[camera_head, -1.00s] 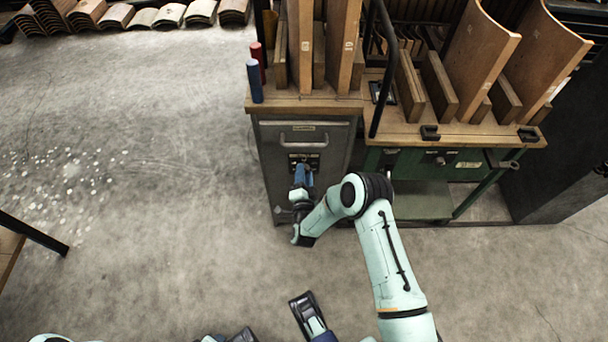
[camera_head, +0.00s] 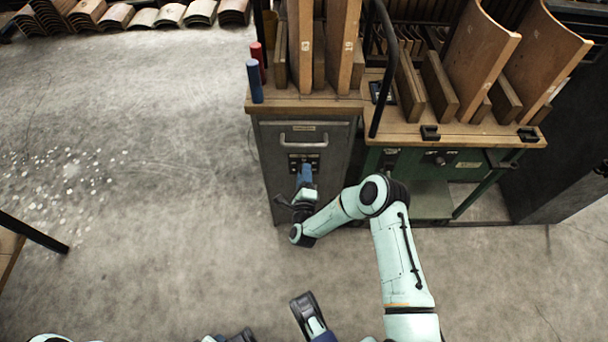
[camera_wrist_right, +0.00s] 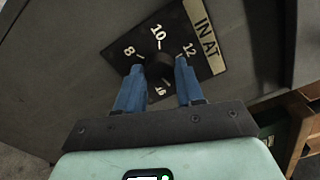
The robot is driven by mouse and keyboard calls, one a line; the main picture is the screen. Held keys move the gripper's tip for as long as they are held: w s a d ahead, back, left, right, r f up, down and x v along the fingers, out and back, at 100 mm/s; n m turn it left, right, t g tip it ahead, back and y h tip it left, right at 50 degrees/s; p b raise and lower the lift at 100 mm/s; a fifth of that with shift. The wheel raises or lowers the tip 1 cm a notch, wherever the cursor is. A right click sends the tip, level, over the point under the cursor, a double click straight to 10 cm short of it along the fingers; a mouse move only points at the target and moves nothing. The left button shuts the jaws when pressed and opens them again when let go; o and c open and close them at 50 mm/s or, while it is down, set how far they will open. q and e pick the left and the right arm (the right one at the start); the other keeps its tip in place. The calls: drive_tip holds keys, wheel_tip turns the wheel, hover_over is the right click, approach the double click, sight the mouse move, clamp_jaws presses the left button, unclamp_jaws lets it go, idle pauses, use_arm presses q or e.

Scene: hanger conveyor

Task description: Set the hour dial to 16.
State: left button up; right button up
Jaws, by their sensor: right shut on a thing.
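The hour dial is a black knob (camera_wrist_right: 159,66) on a black plate (camera_wrist_right: 172,30) marked 8, 10, 12 and a partly covered 16 at the bottom. In the wrist view, 10 is at the top. Which number the knob points to is not clear. My right gripper (camera_wrist_right: 159,84) is shut on the knob, with a blue finger on either side. In the head view my right gripper (camera_head: 305,172) is at the front of the grey cabinet (camera_head: 270,170). Parts of my left arm show at the bottom edge; its jaws cannot be made out.
A cabinet handle (camera_head: 304,139) is above the dial. A red cylinder (camera_head: 257,55) and a blue cylinder (camera_head: 255,82) stand at the wooden top's left edge. A green cart (camera_head: 470,160) with curved wooden panels (camera_head: 480,60) is on the right. The floor to the left is largely clear.

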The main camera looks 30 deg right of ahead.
drive_tip(key=shift+m, duration=3.7)
drive_tip(key=o, duration=1)
drive_tip(key=shift+o, duration=0.2)
drive_tip(key=shift+s, duration=0.1)
